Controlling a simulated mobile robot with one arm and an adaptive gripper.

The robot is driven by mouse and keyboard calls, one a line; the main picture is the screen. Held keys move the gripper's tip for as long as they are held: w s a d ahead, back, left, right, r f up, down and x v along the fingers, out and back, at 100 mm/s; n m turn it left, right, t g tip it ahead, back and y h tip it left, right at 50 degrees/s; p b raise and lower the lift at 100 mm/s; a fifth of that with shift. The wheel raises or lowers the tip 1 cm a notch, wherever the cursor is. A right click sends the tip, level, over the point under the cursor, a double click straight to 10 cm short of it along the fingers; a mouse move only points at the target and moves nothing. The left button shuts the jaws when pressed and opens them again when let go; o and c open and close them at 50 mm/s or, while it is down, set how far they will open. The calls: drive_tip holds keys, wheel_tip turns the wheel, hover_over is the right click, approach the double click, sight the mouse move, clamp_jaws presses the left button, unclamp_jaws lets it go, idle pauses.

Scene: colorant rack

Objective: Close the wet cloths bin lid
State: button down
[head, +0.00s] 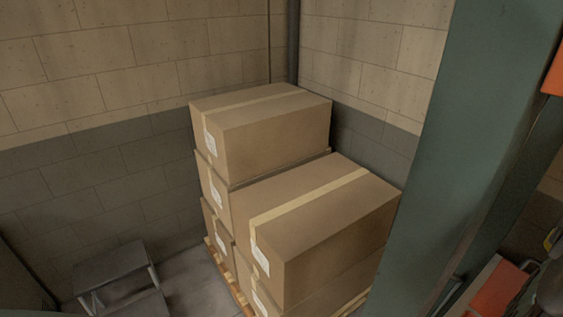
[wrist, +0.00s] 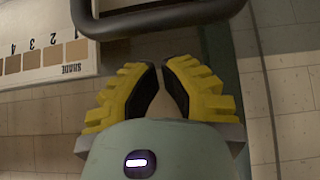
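No wet cloths bin or lid can be made out for certain in either view. In the wrist view, my gripper (wrist: 160,66) has yellow ridged fingers with black pads. The fingers lean toward each other, with a thin gap at the tips that widens toward the palm; nothing is seen between them. A dark rounded bar (wrist: 165,22), like a handle or frame, crosses the top of the wrist view beyond the fingertips. I cannot tell what it belongs to or whether the fingers touch it.
In the head view, taped cardboard boxes (head: 325,225) are stacked on a pallet in a wall corner. A grey step stool (head: 112,265) stands left of them. A green post (head: 455,130) blocks the right side. The wrist view shows a numbered shade chart (wrist: 45,52).

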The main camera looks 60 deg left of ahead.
drive_tip(key=s+p, duration=0.3)
drive_tip(key=p, duration=0.1)
drive_tip(key=shift+s+f, duration=0.35)
idle(0.4)
